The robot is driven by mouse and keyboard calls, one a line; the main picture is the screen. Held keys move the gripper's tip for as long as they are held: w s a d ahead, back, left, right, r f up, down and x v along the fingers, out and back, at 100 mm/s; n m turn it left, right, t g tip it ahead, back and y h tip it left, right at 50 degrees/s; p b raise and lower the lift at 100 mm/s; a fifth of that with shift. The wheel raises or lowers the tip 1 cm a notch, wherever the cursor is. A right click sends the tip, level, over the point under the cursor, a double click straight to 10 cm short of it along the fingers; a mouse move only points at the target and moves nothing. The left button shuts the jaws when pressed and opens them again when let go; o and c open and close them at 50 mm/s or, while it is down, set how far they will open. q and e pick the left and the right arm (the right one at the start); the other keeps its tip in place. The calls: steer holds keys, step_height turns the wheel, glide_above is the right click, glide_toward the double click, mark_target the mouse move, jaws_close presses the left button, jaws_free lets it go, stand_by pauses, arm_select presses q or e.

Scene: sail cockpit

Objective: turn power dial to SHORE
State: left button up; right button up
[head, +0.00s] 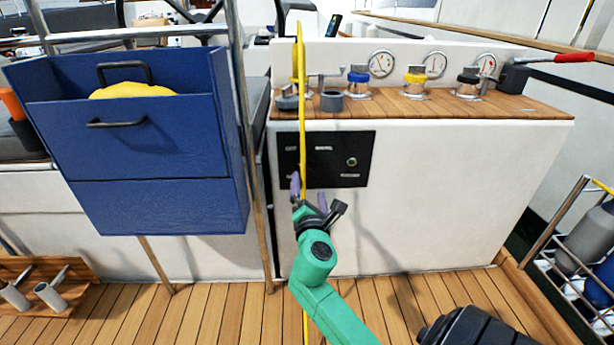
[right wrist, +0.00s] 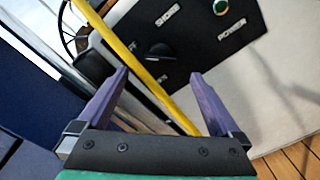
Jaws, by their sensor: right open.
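The black power panel (head: 345,150) is on the white cockpit block. In the right wrist view the dark power dial (right wrist: 158,52) shows on the panel (right wrist: 200,50), near the SHORE label (right wrist: 167,14). I cannot tell which label it points to. In the head view the dial is not clear behind the yellow line and gripper. My right gripper (head: 309,190) has its purple fingers apart at the panel's lower left. In the right wrist view the open gripper (right wrist: 158,76) holds nothing, short of the dial. My left gripper is not in view.
A yellow line (head: 302,100) runs upright in front of the panel and crosses between my fingers in the right wrist view. A blue bin (head: 150,140) hangs at left. Winches and gauges (head: 381,64) sit above the panel. A bottle rack (head: 545,240) stands at right.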

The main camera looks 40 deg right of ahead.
mark_target(307, 169)
steer(key=b+x, duration=0.2)
steer(key=x, duration=0.8)
steer(key=shift+w+d+f, duration=0.1)
steer(key=shift+w+d, duration=0.05)
steer(key=shift+d, duration=0.05)
steer(key=c, duration=1.3)
